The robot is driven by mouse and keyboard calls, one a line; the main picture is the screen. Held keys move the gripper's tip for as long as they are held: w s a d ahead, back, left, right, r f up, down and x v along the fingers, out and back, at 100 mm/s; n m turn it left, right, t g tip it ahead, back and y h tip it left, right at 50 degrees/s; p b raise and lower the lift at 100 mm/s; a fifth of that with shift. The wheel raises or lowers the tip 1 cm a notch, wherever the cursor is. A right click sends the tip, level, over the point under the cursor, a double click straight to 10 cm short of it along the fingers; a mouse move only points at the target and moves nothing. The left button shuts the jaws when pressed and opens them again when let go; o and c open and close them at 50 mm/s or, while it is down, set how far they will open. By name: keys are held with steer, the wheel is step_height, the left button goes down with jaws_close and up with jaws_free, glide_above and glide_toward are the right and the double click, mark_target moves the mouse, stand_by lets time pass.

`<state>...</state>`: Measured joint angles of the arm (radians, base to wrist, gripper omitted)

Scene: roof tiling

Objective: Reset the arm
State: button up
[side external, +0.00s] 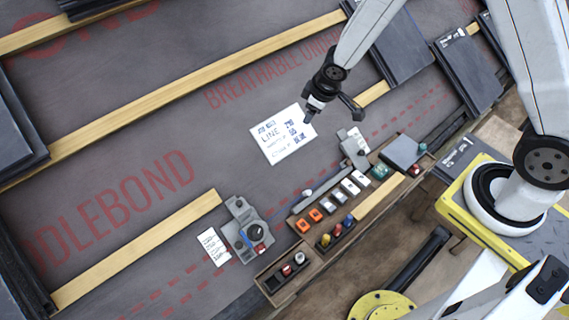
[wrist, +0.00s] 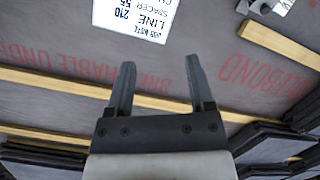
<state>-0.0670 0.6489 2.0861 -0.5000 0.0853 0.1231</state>
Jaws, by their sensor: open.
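My gripper (side external: 332,112) hangs above the grey roof membrane in the side external view, beside the white job note sheet (side external: 284,134). In the wrist view my gripper (wrist: 158,85) has its two dark fingers spread apart with nothing between them. The job note (wrist: 143,12) also shows at the top of the wrist view, beyond the fingertips. My arm reaches down from the upper right.
Wooden battens (side external: 150,98) cross the membrane. Stacks of dark slates (side external: 466,72) lie at the edges. A wooden tray (side external: 268,277) with colored parts, a grey device with a blue knob (side external: 245,235) and a small card (side external: 213,247) lie below. Membrane at centre left is clear.

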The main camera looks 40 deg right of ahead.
steer(key=s+d+r+m, duration=0.1)
steer(key=s+r+m, duration=0.1)
steer(key=s+r, duration=0.3)
steer(key=s+d+r+m+g, duration=0.1)
steer(key=s+r+m, duration=0.2)
steer(key=s+r, duration=0.3)
steer(key=s, duration=0.4)
steer(key=shift+d, duration=0.1)
